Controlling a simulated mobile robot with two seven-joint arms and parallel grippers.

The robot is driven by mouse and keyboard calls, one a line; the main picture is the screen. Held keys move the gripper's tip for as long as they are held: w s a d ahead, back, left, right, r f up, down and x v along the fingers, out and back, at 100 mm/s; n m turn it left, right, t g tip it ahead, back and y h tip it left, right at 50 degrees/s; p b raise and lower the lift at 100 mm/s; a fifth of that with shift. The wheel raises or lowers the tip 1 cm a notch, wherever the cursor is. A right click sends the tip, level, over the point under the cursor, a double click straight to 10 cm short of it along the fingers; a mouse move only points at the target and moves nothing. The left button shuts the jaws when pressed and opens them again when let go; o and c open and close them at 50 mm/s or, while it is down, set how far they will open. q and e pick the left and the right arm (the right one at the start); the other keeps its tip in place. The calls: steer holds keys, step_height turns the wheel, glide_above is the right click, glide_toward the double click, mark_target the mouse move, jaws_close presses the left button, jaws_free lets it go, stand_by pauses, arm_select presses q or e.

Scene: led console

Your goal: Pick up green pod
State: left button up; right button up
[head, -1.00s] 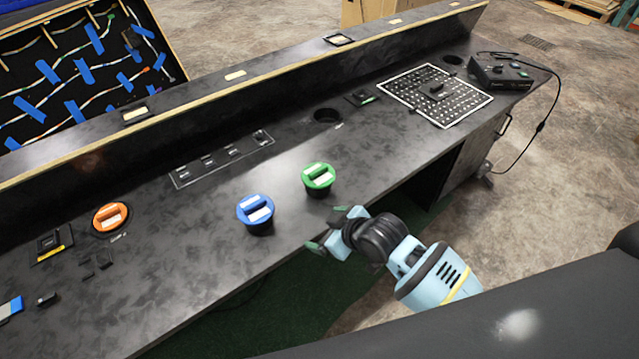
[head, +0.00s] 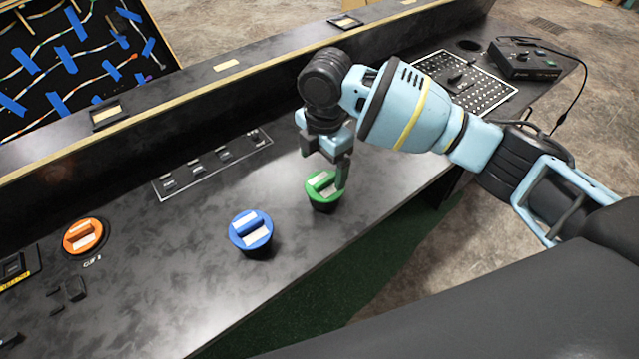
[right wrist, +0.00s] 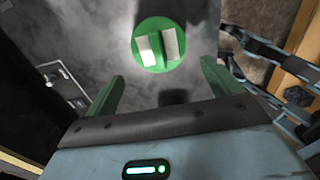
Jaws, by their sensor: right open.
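The green pod (head: 321,191) is a round black-bodied pod with a green top and a raised grip bar with white labels. It stands upright on the dark console top. My right gripper (head: 324,172) points down just above and beside it, partly covering its top in the head view. In the right wrist view the green pod (right wrist: 160,45) lies ahead of the two green fingertips (right wrist: 160,82), which are apart with nothing between them. I cannot tell whether a finger touches the pod. My left gripper is not in view.
A blue pod (head: 251,231) stands left of the green one, with free console between. An orange pod (head: 84,236) sits farther left. A raised ledge (head: 200,88) runs along the back. A black control box (head: 525,60) with a cable and a grid panel (head: 478,85) are at the right.

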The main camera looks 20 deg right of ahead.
mark_target(325, 180)
steer(key=shift+d+r, duration=0.2)
steer(key=shift+d, duration=0.05)
steer(key=shift+f, duration=0.85)
steer(key=shift+w+d+f, duration=0.1)
steer(key=shift+f, duration=1.45)
steer(key=shift+w+d+f, duration=0.1)
steer(key=shift+f, duration=1.4)
steer(key=c, duration=0.7)
